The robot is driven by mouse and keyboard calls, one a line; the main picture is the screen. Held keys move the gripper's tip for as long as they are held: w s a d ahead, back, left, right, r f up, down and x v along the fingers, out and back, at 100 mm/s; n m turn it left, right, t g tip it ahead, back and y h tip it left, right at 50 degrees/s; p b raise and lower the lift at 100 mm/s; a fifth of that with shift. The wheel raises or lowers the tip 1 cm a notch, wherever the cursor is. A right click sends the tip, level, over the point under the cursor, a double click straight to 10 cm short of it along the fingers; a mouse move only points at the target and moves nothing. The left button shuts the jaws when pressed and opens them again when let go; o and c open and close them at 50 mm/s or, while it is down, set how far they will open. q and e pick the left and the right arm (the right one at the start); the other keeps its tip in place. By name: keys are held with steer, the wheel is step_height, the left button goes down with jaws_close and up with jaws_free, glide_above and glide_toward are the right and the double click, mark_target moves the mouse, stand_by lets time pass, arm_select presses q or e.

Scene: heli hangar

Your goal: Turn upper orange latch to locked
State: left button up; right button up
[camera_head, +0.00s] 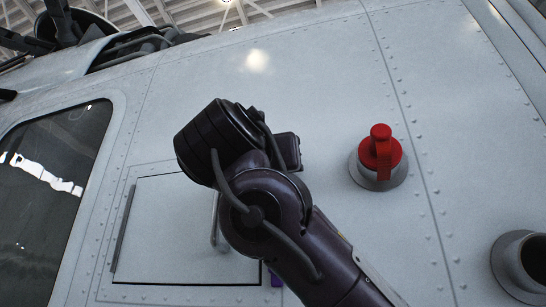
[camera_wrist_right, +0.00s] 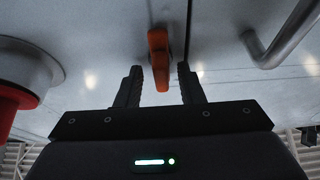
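The orange latch (camera_wrist_right: 158,45) shows in the right wrist view, standing out from the grey fuselage panel. My right gripper (camera_wrist_right: 160,68) is open, with one finger on each side of the latch's free end. A gap shows between the latch and each finger, so I see no grip on it. In the head view my right arm comes in from the lower right and its wrist hides the orange latch and the fingers. My left gripper is in neither view.
A red-capped fitting (camera_head: 380,155) juts out right of my arm; it is at the left in the wrist view (camera_wrist_right: 12,95). A hatch (camera_head: 165,235) with a bar handle (camera_wrist_right: 290,38) is beside the latch. A round grey port (camera_head: 508,262) is at lower right.

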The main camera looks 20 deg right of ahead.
steer(key=shift+s+a, duration=0.2)
steer(key=shift+a, duration=0.05)
steer(key=shift+s+a+r, duration=0.1)
steer(key=shift+a, duration=0.05)
steer(key=shift+c, duration=1.5)
jaws_close()
arm_select(q)
steer(key=shift+w+d, duration=0.2)
steer(key=shift+d, duration=0.1)
